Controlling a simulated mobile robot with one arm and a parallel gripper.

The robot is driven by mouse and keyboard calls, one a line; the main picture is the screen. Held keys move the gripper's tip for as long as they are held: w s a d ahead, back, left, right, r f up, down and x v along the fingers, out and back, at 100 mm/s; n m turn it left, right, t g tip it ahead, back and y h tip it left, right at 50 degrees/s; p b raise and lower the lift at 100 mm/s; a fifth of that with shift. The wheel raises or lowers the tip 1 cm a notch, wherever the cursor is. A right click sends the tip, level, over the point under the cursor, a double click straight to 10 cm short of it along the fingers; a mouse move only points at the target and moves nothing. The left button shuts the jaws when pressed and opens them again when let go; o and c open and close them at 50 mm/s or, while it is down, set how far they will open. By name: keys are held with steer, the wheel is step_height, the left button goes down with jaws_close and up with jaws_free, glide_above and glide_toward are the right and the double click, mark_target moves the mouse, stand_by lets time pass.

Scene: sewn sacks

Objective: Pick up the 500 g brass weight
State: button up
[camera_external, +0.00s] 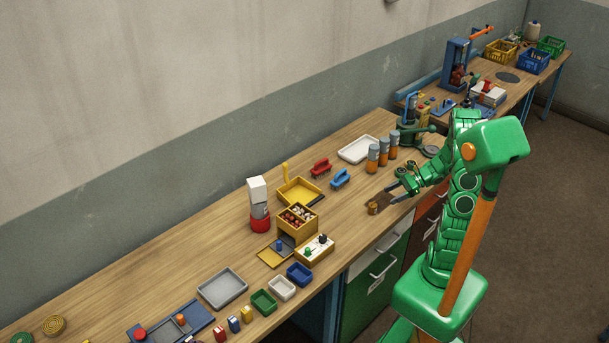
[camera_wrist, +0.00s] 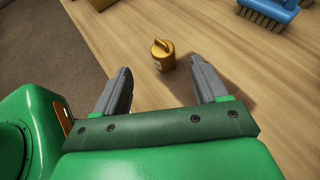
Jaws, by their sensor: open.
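The brass weight (camera_external: 373,208) is a small golden cylinder with a knob on top. It stands upright on the wooden bench near its front edge. In the wrist view the brass weight (camera_wrist: 163,55) is ahead of my gripper, between the lines of the two fingers and nearer the right finger. My gripper (camera_external: 392,196) is open and empty, low over the bench just right of the weight. Its two grey fingers show apart in the wrist view (camera_wrist: 165,82). No contact with the weight is visible.
A blue brush (camera_external: 340,178) and red brush (camera_external: 320,167) lie behind the weight. Orange-and-grey cylinders (camera_external: 383,152) and a white tray (camera_external: 358,149) stand farther back. A wooden box (camera_external: 297,225) and other trays are to the left. Bench around the weight is clear.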

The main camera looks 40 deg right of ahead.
mark_target(373, 204)
steer(key=shift+w+f, duration=0.15)
steer(key=shift+w, duration=0.05)
steer(key=shift+x, duration=3.6)
steer(key=shift+f, duration=0.15)
jaws_close()
